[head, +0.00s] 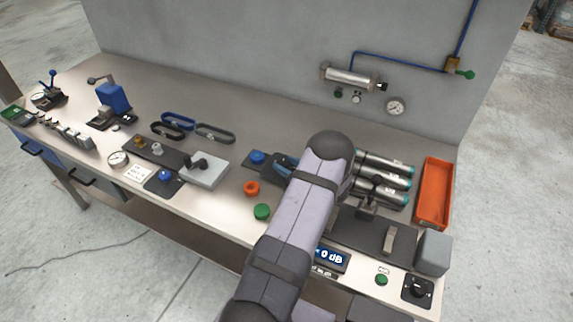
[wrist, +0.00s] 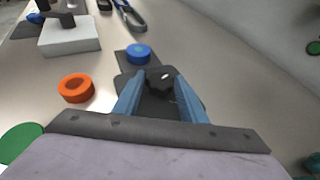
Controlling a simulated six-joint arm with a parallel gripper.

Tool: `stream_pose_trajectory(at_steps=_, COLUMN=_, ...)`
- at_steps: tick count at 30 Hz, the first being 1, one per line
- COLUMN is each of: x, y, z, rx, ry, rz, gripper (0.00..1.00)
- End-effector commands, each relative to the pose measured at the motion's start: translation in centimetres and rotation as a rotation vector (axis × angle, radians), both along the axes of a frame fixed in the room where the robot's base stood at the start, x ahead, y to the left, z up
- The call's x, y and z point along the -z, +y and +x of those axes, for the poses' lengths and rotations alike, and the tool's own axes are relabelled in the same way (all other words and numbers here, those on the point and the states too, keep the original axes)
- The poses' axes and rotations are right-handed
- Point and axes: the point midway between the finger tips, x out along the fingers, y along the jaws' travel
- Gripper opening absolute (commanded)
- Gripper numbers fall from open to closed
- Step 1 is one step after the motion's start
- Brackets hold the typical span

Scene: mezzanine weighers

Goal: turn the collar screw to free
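My gripper (wrist: 161,76) has two blue fingers that stand apart in the wrist view. A dark rounded part with a small pale mark (wrist: 165,77) shows between and just beyond them, on a dark base. I cannot tell whether this is the collar screw, and I see no clear contact with the fingers. A blue ring-shaped knob (wrist: 138,53) sits on the dark mat just beyond the left fingertip. In the head view the blue knob (head: 257,157) is left of my gripper (head: 283,165), which my arm partly hides.
An orange ring (wrist: 76,88) and a green disc (wrist: 20,143) lie to the left. A white block with a dark handle (head: 207,170) stands farther left. Silver cylinders (head: 385,166) and an orange tray (head: 434,192) are to the right. The wall (head: 250,50) closes the back.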

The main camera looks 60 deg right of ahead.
Motion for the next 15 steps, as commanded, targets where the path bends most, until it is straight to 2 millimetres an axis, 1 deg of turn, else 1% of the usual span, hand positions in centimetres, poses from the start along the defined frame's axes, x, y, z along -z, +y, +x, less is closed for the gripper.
stream_pose_trajectory(at_steps=1, x=-0.02, y=0.01, z=-0.01, rx=0.0, ry=0.0, rz=0.0, gripper=0.25)
stream_pose_trajectory(at_steps=3, x=-0.02, y=0.01, z=-0.01, rx=0.0, ry=0.0, rz=0.0, gripper=0.1)
stream_pose_trajectory(at_steps=10, x=0.06, y=-0.01, z=-0.03, rx=-0.008, ry=0.0, rz=-0.001, gripper=0.1)
stream_pose_trajectory(at_steps=15, x=0.27, y=-0.15, z=-0.15, rx=-0.044, ry=0.002, rz=-0.003, gripper=0.1)
